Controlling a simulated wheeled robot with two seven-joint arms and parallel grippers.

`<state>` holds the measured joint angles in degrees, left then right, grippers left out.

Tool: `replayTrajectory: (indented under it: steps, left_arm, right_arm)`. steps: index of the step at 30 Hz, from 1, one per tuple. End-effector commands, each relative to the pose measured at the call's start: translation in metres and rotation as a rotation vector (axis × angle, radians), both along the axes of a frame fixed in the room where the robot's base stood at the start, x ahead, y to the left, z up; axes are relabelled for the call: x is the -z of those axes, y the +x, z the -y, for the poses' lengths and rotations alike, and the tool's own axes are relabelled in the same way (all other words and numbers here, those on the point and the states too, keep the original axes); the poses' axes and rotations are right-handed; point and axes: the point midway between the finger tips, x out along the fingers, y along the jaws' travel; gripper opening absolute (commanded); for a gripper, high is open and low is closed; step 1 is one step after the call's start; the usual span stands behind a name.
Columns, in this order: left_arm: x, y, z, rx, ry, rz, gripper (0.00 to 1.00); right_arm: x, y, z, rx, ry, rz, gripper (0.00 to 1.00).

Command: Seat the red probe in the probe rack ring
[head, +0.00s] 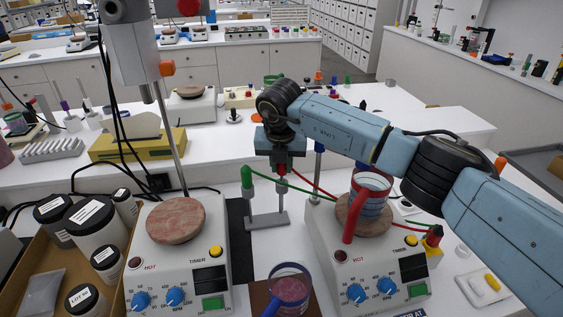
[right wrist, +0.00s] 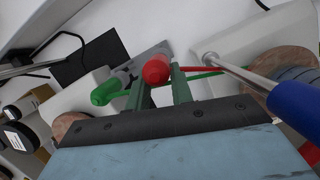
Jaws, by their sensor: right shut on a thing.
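The red probe (head: 281,169) shows just below my right gripper (head: 281,150), which is shut on it. In the right wrist view the red probe (right wrist: 156,69) sits between the two fingers of my right gripper (right wrist: 158,78). The probe rack (head: 268,220) is a grey stand below, between the two hotplates. The green probe (head: 246,178) stands upright at the rack's left side; it also shows in the right wrist view (right wrist: 106,92). The red probe is over the rack's right side; I cannot tell whether it is inside the ring. My left gripper is not in view.
Hotplates stand left (head: 175,265) and right (head: 365,265) of the rack. A red-handled vessel (head: 371,187) sits on the right plate. A blue-handled vessel (head: 290,285) stands in front. Red and green cables cross nearby. A box of labelled jars (head: 95,215) is at the left.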

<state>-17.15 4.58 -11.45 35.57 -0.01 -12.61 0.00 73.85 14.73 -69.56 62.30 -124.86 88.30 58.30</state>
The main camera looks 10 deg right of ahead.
Motion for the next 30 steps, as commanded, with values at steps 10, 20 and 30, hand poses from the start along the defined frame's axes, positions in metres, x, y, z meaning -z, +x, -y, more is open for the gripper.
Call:
replayTrajectory:
  steps: [10,20,30]
  left_arm:
    - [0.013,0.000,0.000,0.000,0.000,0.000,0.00]
    - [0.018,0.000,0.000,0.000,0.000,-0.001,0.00]
    - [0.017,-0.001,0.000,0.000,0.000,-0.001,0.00]
  right_arm:
    - [0.018,0.000,0.000,0.001,0.000,0.000,0.00]
    - [0.024,0.000,0.000,0.000,0.000,0.000,0.00]
    - [0.024,0.000,0.000,0.000,0.000,0.000,0.00]
